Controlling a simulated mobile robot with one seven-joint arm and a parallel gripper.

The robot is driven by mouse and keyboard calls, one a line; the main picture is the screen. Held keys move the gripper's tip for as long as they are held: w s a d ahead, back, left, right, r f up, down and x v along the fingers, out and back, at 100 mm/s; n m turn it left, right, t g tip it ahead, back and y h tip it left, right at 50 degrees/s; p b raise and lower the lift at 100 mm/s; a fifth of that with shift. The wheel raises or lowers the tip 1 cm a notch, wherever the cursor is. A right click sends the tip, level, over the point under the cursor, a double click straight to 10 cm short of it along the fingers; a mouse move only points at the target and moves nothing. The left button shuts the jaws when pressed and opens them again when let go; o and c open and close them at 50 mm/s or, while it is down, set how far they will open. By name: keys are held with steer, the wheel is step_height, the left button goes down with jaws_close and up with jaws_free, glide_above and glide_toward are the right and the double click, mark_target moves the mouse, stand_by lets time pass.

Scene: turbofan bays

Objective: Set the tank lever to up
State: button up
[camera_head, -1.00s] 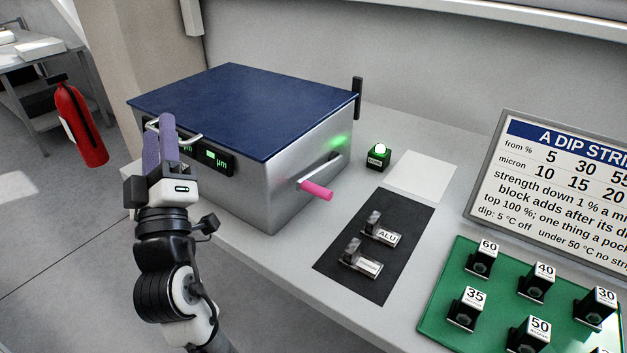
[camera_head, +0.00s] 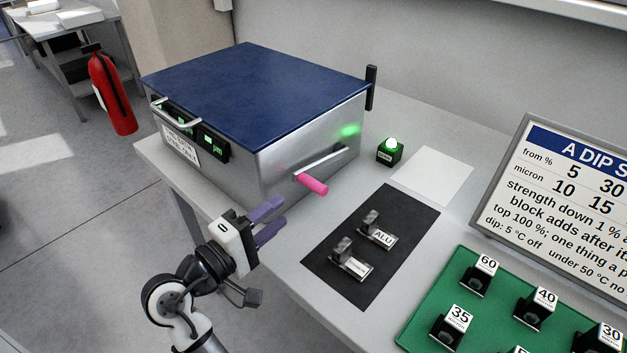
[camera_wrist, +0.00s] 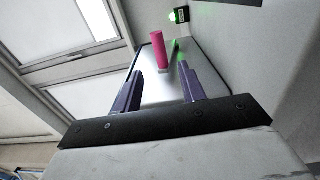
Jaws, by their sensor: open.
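The tank (camera_head: 300,170) is a metal box with a blue lid, standing on the bench. Its lever has a pink grip (camera_head: 311,183) that sticks out from the right side, low at the end of a silvery bar (camera_head: 322,159). My gripper (camera_head: 275,218) is open and empty, to the left of and nearer than the pink grip, apart from it. In the wrist view the pink grip (camera_wrist: 156,52) shows ahead, beyond and between the two purple fingers (camera_wrist: 161,85).
A dark mat (camera_head: 350,285) with two labelled metal pieces lies right of the tank. A small box with a lit green button (camera_head: 390,148) stands behind it. A green board (camera_head: 410,335) with several numbered blocks and a sign (camera_head: 525,128) are further right.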

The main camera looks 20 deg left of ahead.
mark_target(310, 188)
steer(key=p+x, duration=0.2)
steer(key=x, duration=0.9)
steer(key=shift+w, duration=0.1)
jaws_close()
